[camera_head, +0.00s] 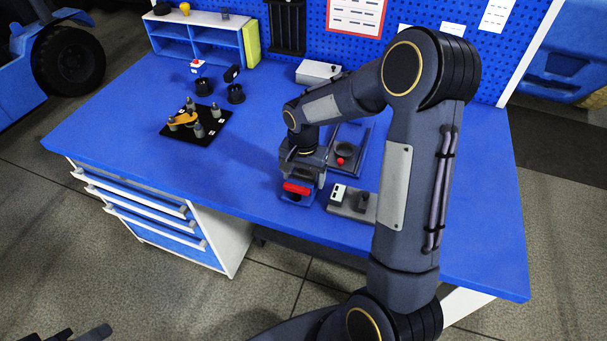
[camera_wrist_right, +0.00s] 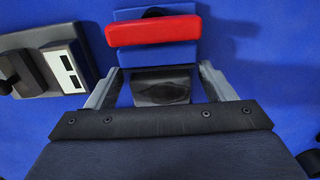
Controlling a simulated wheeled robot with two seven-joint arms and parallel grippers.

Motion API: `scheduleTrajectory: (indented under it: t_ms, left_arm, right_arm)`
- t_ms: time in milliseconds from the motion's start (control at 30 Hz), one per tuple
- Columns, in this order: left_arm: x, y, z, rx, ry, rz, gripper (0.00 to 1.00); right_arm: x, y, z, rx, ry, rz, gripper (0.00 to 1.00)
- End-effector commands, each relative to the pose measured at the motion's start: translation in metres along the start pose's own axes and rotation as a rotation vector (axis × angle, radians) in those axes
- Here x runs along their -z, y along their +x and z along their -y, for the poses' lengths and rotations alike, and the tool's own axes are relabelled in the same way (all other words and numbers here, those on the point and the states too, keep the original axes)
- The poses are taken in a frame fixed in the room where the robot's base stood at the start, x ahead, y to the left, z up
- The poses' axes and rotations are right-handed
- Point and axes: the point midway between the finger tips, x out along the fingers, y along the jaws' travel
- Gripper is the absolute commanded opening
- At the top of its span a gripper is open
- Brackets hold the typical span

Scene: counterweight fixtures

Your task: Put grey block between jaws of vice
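The vice (camera_head: 294,197) is blue with a red bar across it, near the front of the bench in the head view. It also shows in the right wrist view (camera_wrist_right: 157,56), with the red bar at the top. My right gripper (camera_head: 302,172) is right over the vice, pointing down. In the wrist view its two fingers (camera_wrist_right: 160,78) stand apart, with blue showing beside a dark grey block-like piece (camera_wrist_right: 162,88) between them. I cannot tell whether this piece is the grey block or part of the vice. My left gripper (camera_head: 82,334) is only partly visible at the bottom left.
A grey box with a white switch panel (camera_head: 347,200) stands just right of the vice. A dark tray with a red knob (camera_head: 346,150) lies behind. A black plate with grey posts (camera_head: 196,122) is at left. The bench's (camera_head: 120,150) front-left surface is clear.

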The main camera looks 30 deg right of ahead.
Motion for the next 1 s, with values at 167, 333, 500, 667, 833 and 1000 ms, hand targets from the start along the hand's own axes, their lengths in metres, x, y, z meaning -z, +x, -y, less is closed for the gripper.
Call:
scheduleTrajectory:
  t_ms: [167, 333, 500, 667, 833, 1000]
  left_arm:
    - [0.000, 0.000, 0.000, 0.000, 0.000, 0.000, 0.36]
    - [0.002, -0.003, -0.001, 0.000, 0.000, 0.000, 0.36]
    - [0.001, -0.002, -0.001, 0.000, 0.000, 0.000, 0.36]
    - [0.001, -0.003, -0.001, 0.000, 0.000, 0.000, 0.36]
    - [0.002, -0.003, -0.002, 0.000, 0.000, 0.000, 0.36]
    - [0.002, -0.004, -0.002, 0.000, 0.000, 0.000, 0.36]
  right_arm:
    - [0.000, 0.000, 0.000, 0.000, 0.000, 0.000, 0.76]
    - [0.001, -0.006, 0.000, 0.001, 0.000, -0.002, 0.76]
    - [0.001, -0.034, 0.001, 0.004, 0.001, -0.005, 0.76]
    - [0.001, -0.070, 0.001, 0.005, 0.001, -0.004, 0.76]
    - [0.001, -0.102, 0.001, 0.003, 0.001, -0.003, 0.76]
    - [0.000, -0.119, 0.000, 0.002, -0.001, -0.001, 0.76]
